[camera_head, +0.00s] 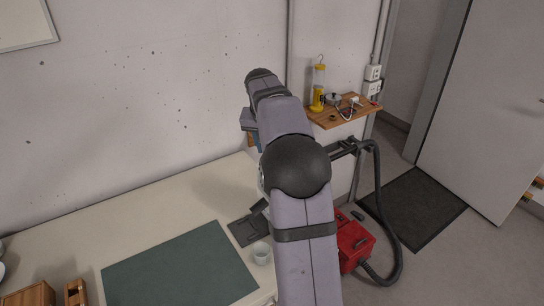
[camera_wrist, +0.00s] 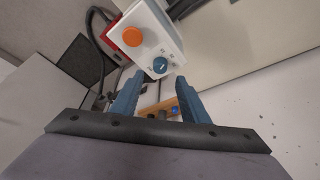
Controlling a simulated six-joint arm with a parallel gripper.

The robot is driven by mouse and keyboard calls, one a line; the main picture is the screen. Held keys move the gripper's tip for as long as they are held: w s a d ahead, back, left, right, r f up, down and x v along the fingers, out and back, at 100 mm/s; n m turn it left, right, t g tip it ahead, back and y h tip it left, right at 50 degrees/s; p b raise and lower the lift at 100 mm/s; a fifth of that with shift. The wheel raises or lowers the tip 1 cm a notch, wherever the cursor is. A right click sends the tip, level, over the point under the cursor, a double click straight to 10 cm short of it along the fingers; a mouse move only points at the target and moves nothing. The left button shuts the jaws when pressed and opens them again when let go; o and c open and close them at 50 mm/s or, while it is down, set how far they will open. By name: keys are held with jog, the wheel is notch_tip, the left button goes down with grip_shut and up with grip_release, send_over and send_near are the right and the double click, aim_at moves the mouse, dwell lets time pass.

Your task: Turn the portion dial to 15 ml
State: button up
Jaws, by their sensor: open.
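The portion dial (camera_wrist: 161,65) is a small blue round knob with a pale pointer mark, on the white front of a box-shaped device (camera_wrist: 153,22) in the wrist view. The scale marks around it are too small to read. A larger orange round knob or button (camera_wrist: 132,37) sits beside it. My gripper (camera_wrist: 160,78) is open, its two blue fingers apart, with the dial seen between and just beyond the tips. It appears not to touch the dial.
A red vacuum cleaner (camera_head: 354,242) with a black hose stands on the floor. A wooden shelf (camera_head: 342,117) holds a yellow lantern-like item (camera_head: 318,88).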

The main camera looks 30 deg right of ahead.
jog(key=shift+p+x, duration=1.05)
jog(key=shift+x, duration=2)
jog(key=shift+s, duration=0.1)
jog(key=c, duration=1)
